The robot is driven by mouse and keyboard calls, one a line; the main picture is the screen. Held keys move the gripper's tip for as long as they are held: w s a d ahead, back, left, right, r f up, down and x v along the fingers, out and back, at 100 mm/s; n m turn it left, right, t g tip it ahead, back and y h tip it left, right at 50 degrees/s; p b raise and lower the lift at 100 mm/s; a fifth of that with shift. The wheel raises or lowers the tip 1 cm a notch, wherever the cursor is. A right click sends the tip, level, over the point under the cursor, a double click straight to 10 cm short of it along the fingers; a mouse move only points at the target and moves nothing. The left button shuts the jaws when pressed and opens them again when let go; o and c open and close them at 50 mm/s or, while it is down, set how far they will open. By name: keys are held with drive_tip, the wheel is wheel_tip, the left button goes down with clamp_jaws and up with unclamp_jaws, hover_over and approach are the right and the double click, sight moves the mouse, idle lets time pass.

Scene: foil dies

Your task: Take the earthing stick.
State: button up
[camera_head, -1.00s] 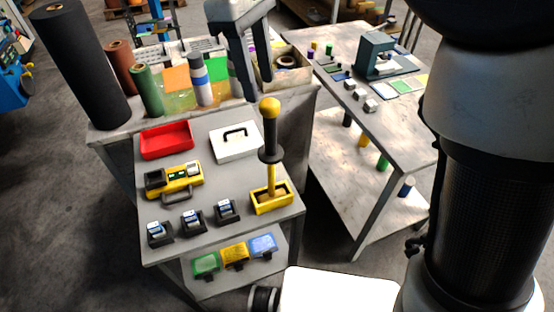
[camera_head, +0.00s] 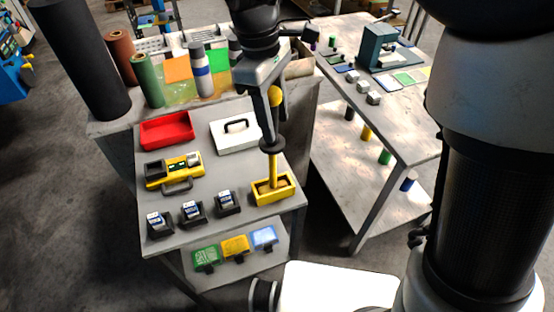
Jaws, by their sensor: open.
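My gripper (camera_head: 275,128) is open and points down at the upper part of the stick. One finger crosses in front of the stick and the other is at its right, with the yellow top showing between them. The fingertips are just above the black guard. I cannot tell whether either finger touches the stick.
On the same bench top (camera_head: 223,177) are a red tray (camera_head: 166,131), a white case (camera_head: 235,135) with a black handle, a yellow instrument (camera_head: 173,171) and several small dark devices (camera_head: 193,213). Foil rolls (camera_head: 149,84) stand behind. Another table (camera_head: 384,112) is at the right.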

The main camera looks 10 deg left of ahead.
drive_tip(key=shift+c, duration=0.4)
clamp_jaws()
drive_tip(key=shift+r, duration=0.1)
idle(0.8)
